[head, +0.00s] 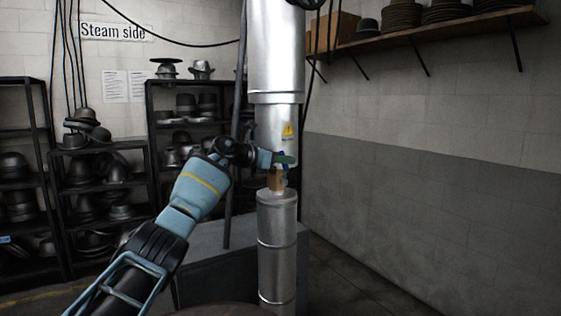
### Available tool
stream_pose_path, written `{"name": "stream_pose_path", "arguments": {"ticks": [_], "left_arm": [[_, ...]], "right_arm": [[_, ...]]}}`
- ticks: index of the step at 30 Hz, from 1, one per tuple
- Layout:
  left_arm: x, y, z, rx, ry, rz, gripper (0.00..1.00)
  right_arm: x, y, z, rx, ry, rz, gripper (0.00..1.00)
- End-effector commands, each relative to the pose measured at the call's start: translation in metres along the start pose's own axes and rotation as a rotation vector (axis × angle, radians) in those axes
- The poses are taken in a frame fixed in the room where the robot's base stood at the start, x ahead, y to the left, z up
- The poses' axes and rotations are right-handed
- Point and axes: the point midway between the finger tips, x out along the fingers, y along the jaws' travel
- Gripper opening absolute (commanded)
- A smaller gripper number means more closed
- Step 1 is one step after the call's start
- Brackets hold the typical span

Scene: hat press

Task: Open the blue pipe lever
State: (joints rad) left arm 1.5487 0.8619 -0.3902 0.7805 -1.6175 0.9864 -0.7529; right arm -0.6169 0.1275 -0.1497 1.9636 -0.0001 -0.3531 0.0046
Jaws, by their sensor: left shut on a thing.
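A vertical silver pipe (276,230) has a brass valve (277,181) set in it at mid height. The blue pipe lever (284,154) shows only as a small dark blue patch just above the valve, mostly hidden by my gripper. My left gripper (276,159) reaches in from the left in front of the pipe and is shut on the lever. The lever's exact angle cannot be told. My right gripper is not in view.
A thicker silver pipe section (275,50) with a yellow warning sticker (288,129) rises above the valve. A grey box-like block (215,262) stands behind the pipe. Black shelves (150,130) with metal hat moulds stand at left. A wooden shelf (440,28) holds hats at upper right.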

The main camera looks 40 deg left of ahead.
Motion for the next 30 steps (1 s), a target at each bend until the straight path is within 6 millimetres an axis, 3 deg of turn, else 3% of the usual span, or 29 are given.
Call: {"name": "stream_pose_path", "arguments": {"ticks": [19,20,24,30], "left_arm": [[0.0017,0.0004,0.0046,0.0,0.029,0.002,0.0],[0.0017,0.0004,0.0047,0.001,0.028,0.002,0.13],[0.002,0.0002,0.004,0.001,0.03,0.001,0.31],[0.0024,0.0004,0.0029,0.0,0.032,0.002,0.31]], "right_arm": [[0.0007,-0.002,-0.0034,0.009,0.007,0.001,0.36],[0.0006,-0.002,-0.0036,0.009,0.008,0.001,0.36],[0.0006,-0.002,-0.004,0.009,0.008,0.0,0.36],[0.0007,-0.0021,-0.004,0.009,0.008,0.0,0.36]]}}
